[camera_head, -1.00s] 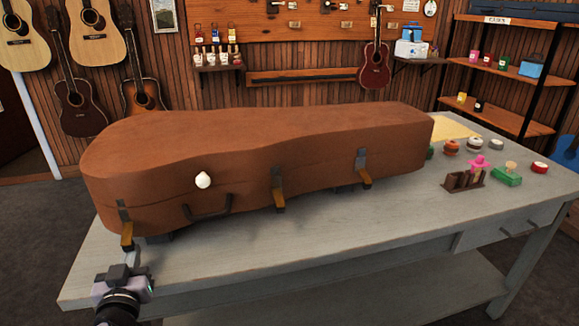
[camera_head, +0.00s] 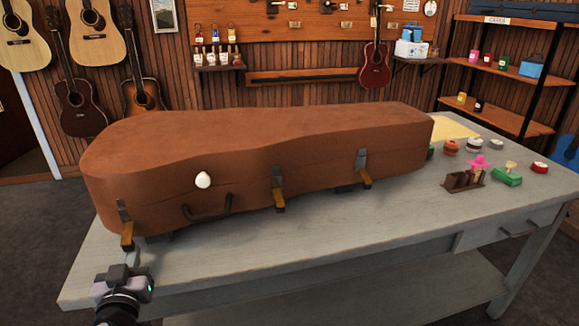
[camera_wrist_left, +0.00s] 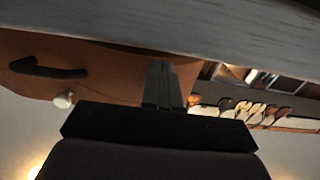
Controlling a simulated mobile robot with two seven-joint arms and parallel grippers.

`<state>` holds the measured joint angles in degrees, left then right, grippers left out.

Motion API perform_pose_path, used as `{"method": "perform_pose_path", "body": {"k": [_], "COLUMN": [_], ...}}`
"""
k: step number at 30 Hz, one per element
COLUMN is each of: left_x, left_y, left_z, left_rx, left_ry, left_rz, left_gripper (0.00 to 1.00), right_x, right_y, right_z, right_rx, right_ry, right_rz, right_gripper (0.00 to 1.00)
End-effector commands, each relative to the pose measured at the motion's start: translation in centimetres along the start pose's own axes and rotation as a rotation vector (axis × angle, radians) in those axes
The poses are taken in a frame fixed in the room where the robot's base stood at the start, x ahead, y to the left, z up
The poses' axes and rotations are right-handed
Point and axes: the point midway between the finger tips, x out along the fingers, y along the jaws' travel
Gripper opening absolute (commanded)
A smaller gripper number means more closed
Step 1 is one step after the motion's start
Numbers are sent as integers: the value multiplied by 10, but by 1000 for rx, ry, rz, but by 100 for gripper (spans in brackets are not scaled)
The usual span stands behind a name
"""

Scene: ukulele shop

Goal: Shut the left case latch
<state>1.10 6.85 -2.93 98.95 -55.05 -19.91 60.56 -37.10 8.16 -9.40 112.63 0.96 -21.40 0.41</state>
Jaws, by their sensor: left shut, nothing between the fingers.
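The closed brown instrument case (camera_head: 250,150) lies on the grey workbench. Its left latch (camera_head: 126,228) is on the front face near the left end, with its brass-coloured lever sticking out and down. My left gripper (camera_head: 132,258) is just below this lever, fingers shut and empty; whether they touch it I cannot tell. In the left wrist view the picture is upside down, and the shut fingers (camera_wrist_left: 162,85) point at the case front (camera_wrist_left: 120,72). The left latch cannot be made out there. My right gripper is not in view.
Two similar latches (camera_head: 278,190) (camera_head: 363,168) and a dark handle (camera_head: 208,209) are on the case front. A white egg-shaped piece (camera_head: 203,180) is on the case front. Small items, including a brown rack (camera_head: 464,181), stand at the right. The bench front (camera_head: 330,240) is clear.

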Motion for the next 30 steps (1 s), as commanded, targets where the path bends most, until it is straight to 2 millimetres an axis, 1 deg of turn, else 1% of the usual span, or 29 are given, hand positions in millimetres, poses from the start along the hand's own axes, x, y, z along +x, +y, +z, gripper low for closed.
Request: {"method": "perform_pose_path", "body": {"k": [14,30], "left_x": [0,-6], "left_y": [0,0], "left_z": [-2,-24], "left_rx": [0,-1], "left_ry": [0,2], "left_rz": [0,0], "left_gripper": [0,0], "right_x": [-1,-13], "right_y": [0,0], "right_z": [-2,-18], "right_rx": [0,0], "right_ry": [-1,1], "right_rz": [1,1], "right_gripper": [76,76]}}
